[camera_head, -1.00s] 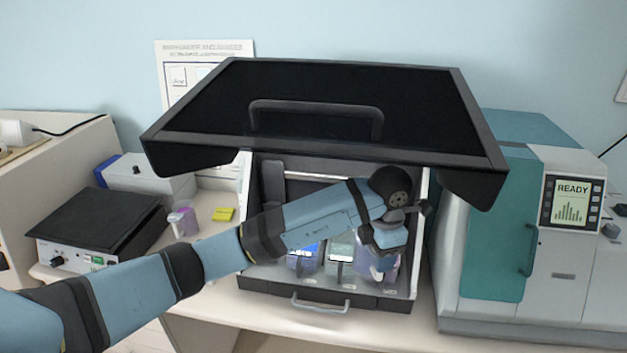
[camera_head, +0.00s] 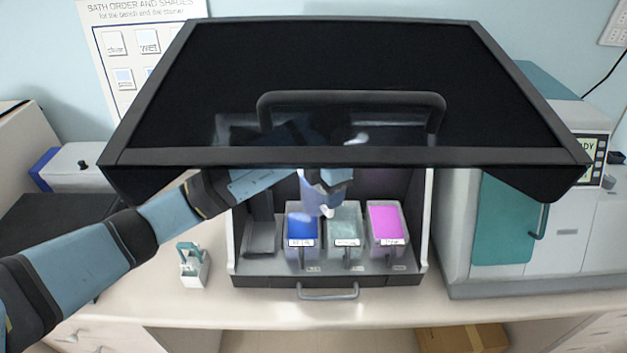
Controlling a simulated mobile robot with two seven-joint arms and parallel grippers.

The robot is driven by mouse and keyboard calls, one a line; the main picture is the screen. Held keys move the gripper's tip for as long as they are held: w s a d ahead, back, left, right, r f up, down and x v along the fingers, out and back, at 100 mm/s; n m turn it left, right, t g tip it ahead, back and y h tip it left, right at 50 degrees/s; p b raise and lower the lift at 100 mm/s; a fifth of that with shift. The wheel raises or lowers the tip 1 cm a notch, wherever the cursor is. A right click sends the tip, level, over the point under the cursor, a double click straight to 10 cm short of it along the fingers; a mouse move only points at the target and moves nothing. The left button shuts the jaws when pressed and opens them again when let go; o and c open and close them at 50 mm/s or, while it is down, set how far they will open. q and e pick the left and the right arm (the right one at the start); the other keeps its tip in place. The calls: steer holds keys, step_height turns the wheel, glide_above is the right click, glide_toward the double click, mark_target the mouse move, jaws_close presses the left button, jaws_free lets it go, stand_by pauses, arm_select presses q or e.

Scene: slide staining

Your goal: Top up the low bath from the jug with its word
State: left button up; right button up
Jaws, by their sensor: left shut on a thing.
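Three baths stand side by side in the open hood: a blue one (camera_head: 302,227), a grey-green one (camera_head: 344,225) and a magenta one (camera_head: 388,220). Each has a small front label too small to read surely. My left arm reaches in from the left under the raised lid. My left gripper (camera_head: 334,178) is shut on a pale, translucent jug (camera_head: 317,196), held above the blue and grey-green baths. The jug's word is not readable, and I cannot tell whether liquid is leaving it. The lid hides part of the arm. My right gripper is not in view.
The hood's dark lid (camera_head: 310,95) overhangs the arm. A small white and green holder (camera_head: 193,266) stands on the bench left of the hood. A teal-doored machine (camera_head: 505,222) stands close on the right. Bench in front of the holder is clear.

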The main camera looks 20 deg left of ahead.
arm_select(q)
steer(key=t+h, duration=0.1)
steer(key=t, duration=0.1)
steer(key=h, duration=0.1)
steer(key=shift+d+r+t+h, duration=0.25)
steer(key=shift+r+t+h, duration=0.05)
steer(key=shift+t, duration=0.1)
steer(key=shift+t+h, duration=0.5)
steer(key=shift+w+r, duration=0.15)
steer(key=shift+w+b, duration=0.1)
steer(key=shift+b, duration=0.25)
steer(key=shift+f+t+h+b, duration=0.2)
steer(key=shift+t+h+b, duration=0.1)
steer(key=shift+t+b, duration=0.3)
steer(key=shift+b, duration=0.8)
